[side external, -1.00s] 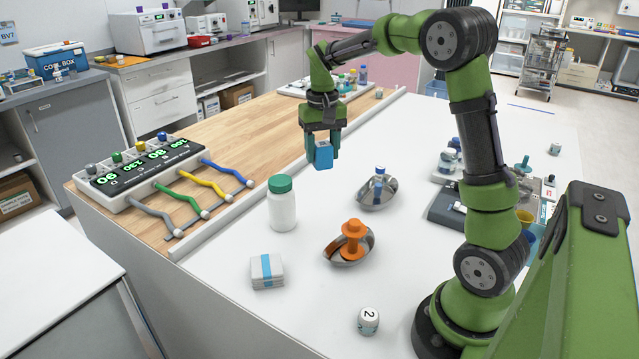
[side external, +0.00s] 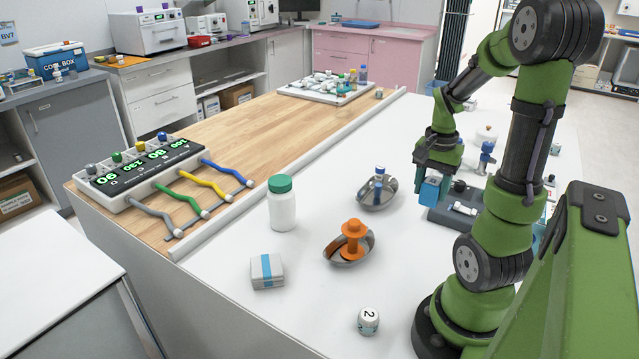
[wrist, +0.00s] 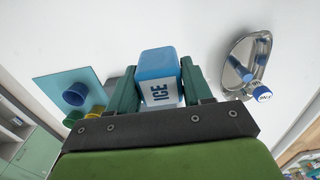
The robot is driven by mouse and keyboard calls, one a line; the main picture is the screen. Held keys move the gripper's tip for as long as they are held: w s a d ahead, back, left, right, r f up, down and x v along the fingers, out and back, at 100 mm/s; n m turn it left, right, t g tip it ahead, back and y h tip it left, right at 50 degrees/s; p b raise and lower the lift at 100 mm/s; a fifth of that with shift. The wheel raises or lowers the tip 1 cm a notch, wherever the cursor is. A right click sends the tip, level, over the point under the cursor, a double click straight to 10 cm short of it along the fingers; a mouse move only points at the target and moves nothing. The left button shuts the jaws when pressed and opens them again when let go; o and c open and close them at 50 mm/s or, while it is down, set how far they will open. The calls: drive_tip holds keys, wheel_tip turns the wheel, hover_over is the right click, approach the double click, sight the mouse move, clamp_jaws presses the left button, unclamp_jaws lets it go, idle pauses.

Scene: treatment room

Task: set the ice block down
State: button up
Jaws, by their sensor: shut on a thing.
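My gripper (side external: 432,185) is shut on the ice block (side external: 429,192). In the side view it holds the block above the right part of the white table, near a dark grey tray. In the wrist view the block (wrist: 160,78) sits between my gripper's two fingers (wrist: 158,92). It is blue and white there, with "ICE" in dark letters on its white part.
A steel dish with a blue-topped item (side external: 377,192) stands left of my gripper. A dish with an orange item (side external: 350,240), a white bottle (side external: 282,205) and a white pack (side external: 267,271) stand further left. A teal mat (wrist: 60,90) bears a blue cup (wrist: 76,94).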

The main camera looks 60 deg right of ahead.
wheel_tip(320, 180, down, 10)
drive_tip(key=shift+f, duration=0.25)
idle(0.3)
drive_tip(key=shift+f, duration=0.1)
drive_tip(key=o, duration=1.1)
drive_tip(key=shift+c, duration=0.2)
wheel_tip(320, 180, up, 12)
drive_tip(key=shift+w, duration=0.1)
drive_tip(key=w+a+r+n+t, duration=0.2)
drive_tip(key=a+r+n, duration=0.1)
drive_tip(key=a, duration=0.6)
drive_tip(key=w+a+r+n+t+y, duration=0.1)
drive_tip(key=w+a+r+n+t, duration=0.1)
drive_tip(key=a+n, duration=0.4)
drive_tip(key=w+a+r+n+t+y, duration=0.1)
drive_tip(key=w+a+r+n+t, duration=0.2)
drive_tip(key=a, duration=0.9)
wheel_tip(320, 180, up, 3)
drive_tip(key=shift+w+a+f+n, duration=0.15)
drive_tip(key=shift+w+n, duration=0.3)
drive_tip(key=shift+n, duration=0.55)
